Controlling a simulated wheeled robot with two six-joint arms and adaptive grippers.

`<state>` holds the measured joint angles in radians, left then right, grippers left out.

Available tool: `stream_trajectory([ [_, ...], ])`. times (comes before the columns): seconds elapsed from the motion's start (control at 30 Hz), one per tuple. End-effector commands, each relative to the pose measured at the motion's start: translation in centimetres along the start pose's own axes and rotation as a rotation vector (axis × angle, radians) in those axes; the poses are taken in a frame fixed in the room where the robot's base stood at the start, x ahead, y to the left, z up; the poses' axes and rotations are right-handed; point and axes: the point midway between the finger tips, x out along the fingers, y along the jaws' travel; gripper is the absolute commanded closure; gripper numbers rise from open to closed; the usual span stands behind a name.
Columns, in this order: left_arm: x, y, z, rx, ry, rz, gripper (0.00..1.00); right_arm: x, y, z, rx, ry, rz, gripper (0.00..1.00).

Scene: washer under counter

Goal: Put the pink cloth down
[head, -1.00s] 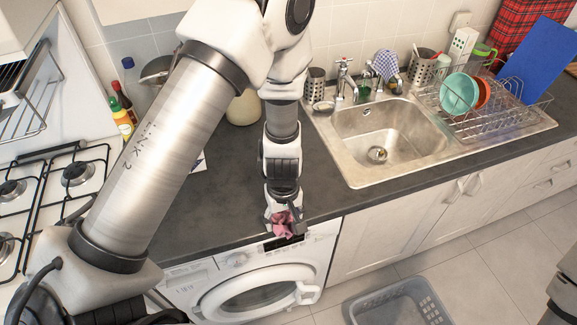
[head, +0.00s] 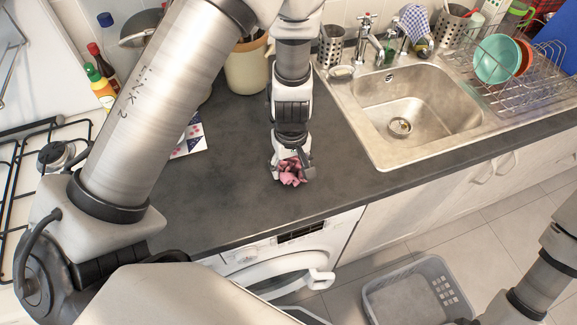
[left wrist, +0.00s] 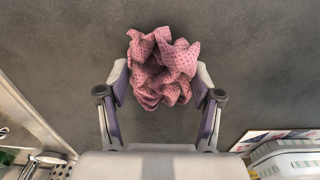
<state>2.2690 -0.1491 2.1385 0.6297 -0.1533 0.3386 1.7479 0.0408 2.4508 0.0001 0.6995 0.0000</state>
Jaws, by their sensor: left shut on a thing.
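The pink cloth (head: 292,172) is a small crumpled bundle over the dark countertop (head: 232,165), left of the sink. My left gripper (head: 291,163) is shut on it from above. In the left wrist view the cloth (left wrist: 163,68) shows a dotted weave and sits between the two fingers of the gripper (left wrist: 160,90), with the grey counter behind it. I cannot tell whether the cloth touches the counter. My right gripper is not in view; only part of my right arm shows at the lower right.
The sink (head: 415,105) lies to the right, with a dish rack (head: 510,85) beyond it. The washer (head: 290,262) is below the counter, and a grey basket (head: 415,290) is on the floor. The counter around the cloth is clear.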

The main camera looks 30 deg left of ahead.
Motion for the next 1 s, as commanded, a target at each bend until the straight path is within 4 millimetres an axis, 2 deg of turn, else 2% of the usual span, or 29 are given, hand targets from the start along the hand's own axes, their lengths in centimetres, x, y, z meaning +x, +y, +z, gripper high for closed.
stream_trajectory([
  [0.2,-0.1,0.0,0.0,-0.001,0.0,0.001,0.63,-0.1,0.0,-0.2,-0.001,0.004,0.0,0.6],
  [0.23,-0.2,0.0,0.0,-0.001,0.0,0.001,0.24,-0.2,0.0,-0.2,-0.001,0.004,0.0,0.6],
  [0.27,-0.2,0.0,0.0,-0.001,0.0,0.001,0.14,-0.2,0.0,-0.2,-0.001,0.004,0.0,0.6],
  [0.3,-0.2,0.0,0.0,-0.001,0.0,0.001,0.1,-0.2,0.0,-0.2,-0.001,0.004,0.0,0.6],
  [0.67,-0.6,0.1,-0.1,-0.001,0.001,0.002,0.1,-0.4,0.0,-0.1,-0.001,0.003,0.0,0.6],
  [0.77,-2.1,0.1,-0.1,-0.001,0.003,0.004,0.1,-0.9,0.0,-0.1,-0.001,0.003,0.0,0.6],
  [1.0,-8.0,0.1,-0.1,0.001,0.005,0.005,0.1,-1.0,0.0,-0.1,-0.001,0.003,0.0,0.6],
])
